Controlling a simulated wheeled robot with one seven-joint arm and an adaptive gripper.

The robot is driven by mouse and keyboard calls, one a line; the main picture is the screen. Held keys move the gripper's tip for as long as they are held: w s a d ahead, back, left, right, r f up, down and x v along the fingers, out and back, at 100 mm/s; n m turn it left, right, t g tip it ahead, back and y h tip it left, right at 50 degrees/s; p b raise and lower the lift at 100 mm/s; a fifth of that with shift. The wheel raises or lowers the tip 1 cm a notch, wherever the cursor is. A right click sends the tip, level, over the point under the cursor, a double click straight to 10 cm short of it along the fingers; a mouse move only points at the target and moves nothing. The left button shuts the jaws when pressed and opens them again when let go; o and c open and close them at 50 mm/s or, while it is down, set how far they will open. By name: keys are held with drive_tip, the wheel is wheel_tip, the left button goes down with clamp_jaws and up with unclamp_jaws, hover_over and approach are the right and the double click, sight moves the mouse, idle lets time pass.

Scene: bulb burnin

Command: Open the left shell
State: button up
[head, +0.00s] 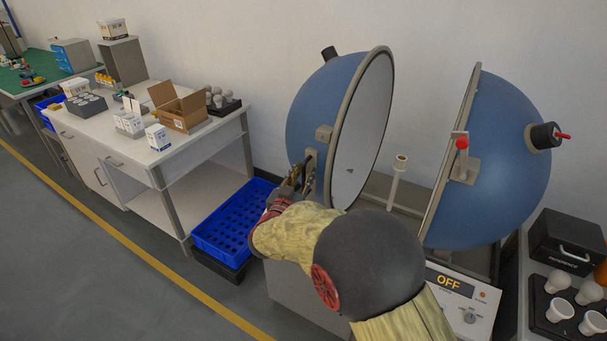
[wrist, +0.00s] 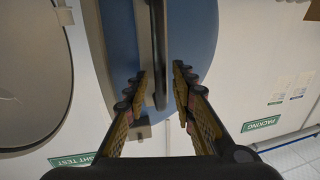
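The left shell (head: 325,105) is a blue half-sphere with a grey rim and pale inside. It stands apart from the right shell (head: 505,165), with a wide gap between them. Its dark bar handle (wrist: 159,60) runs upright in the wrist view, in front of the blue surface. My gripper (head: 297,178) is at the handle side of the left shell. In the wrist view my gripper (wrist: 160,88) has its two fingers spread on either side of the handle, with visible gaps. My arm hides the lower part of the left shell in the head view.
A post with a socket (head: 398,175) stands between the shells. The control panel (head: 460,300) reads OFF. A blue crate (head: 222,238) is on the left by the white workbench (head: 165,155). A black case (head: 565,240) and bulb tray (head: 548,318) are at right.

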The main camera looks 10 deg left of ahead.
drive_tip(key=s+a, duration=0.2)
drive_tip(key=s, duration=0.9)
drive_tip(key=shift+s, duration=0.4)
